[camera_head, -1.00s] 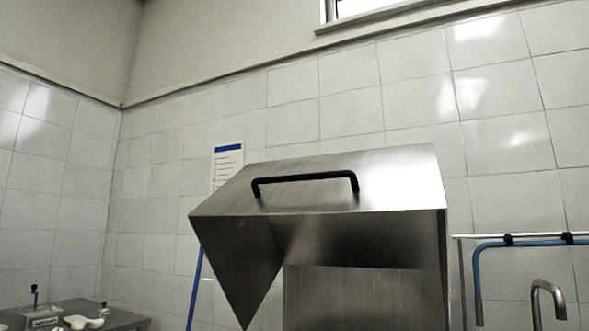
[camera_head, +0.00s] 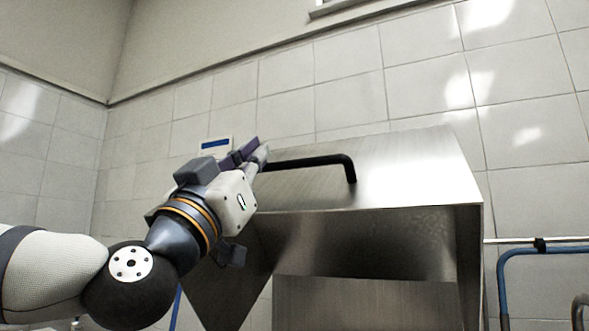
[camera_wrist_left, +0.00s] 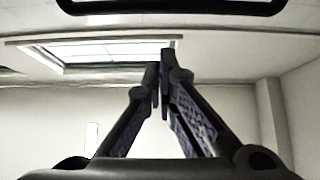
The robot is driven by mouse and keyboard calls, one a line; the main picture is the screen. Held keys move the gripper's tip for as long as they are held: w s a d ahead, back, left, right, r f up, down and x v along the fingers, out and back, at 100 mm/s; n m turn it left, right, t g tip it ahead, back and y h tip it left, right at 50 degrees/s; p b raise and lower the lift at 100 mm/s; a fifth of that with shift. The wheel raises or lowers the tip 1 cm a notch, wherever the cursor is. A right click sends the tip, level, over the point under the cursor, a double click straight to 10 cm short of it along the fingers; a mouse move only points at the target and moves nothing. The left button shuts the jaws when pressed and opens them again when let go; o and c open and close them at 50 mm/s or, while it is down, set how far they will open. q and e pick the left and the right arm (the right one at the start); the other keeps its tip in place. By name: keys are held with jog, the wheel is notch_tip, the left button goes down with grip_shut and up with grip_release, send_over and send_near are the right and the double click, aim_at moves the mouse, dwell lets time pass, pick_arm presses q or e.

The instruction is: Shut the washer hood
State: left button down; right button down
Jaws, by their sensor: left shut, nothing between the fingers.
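The washer hood (camera_head: 415,165) is a brushed-steel box shape, raised, with its underside and the opening below it showing in the head view. Its black bar handle (camera_head: 325,160) runs along the sloping front face. My left gripper (camera_head: 260,153) is shut and empty. It reaches in from the left and covers the left end of the handle. I cannot tell whether it touches the handle or the hood. The shut fingers (camera_wrist_left: 163,65) also show in the left wrist view. My right gripper is not in view.
A tiled wall (camera_head: 350,90) stands behind the hood. A blue hose (camera_head: 502,275) and a metal rail are at the right. A sheet with a blue header (camera_head: 215,146) hangs on the wall, partly hidden by my left gripper. A window (camera_wrist_left: 100,52) shows in the wrist view.

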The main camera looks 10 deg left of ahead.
pick_arm(q)
jog(key=x, duration=0.4)
jog(key=f+x, duration=0.1)
jog(key=x, duration=0.1)
jog(key=shift+w+d+r, duration=0.25)
jog(key=shift+w+d, duration=0.05)
jog(key=shift+w, duration=0.4)
jog(key=shift+f, duration=0.5)
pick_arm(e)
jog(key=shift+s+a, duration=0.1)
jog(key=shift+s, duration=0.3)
pick_arm(q)
jog(key=shift+w, duration=0.1)
